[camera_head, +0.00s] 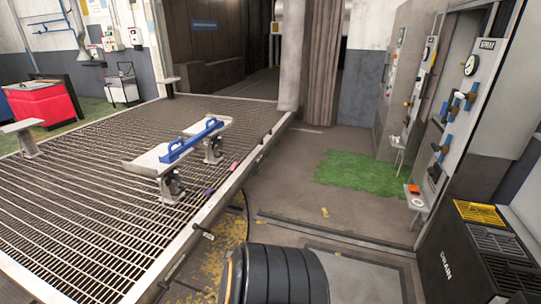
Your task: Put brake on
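A grey control panel (451,90) stands on the right. A small white label (487,44) near its top may read "BRAKE", but the letters are too small to be sure. Several blue-handled levers or switches (455,106) sit lower on the panel face. I cannot tell which one is the brake control or how it is set. Neither of my grippers shows in the head view.
A large grated platform (80,235) fills the left, with a blue bar (190,140) on metal stands. A black box with a yellow top (462,255) stands at the lower right. A small shelf (417,201) holds an orange item. Floor before the panel (300,190) is clear.

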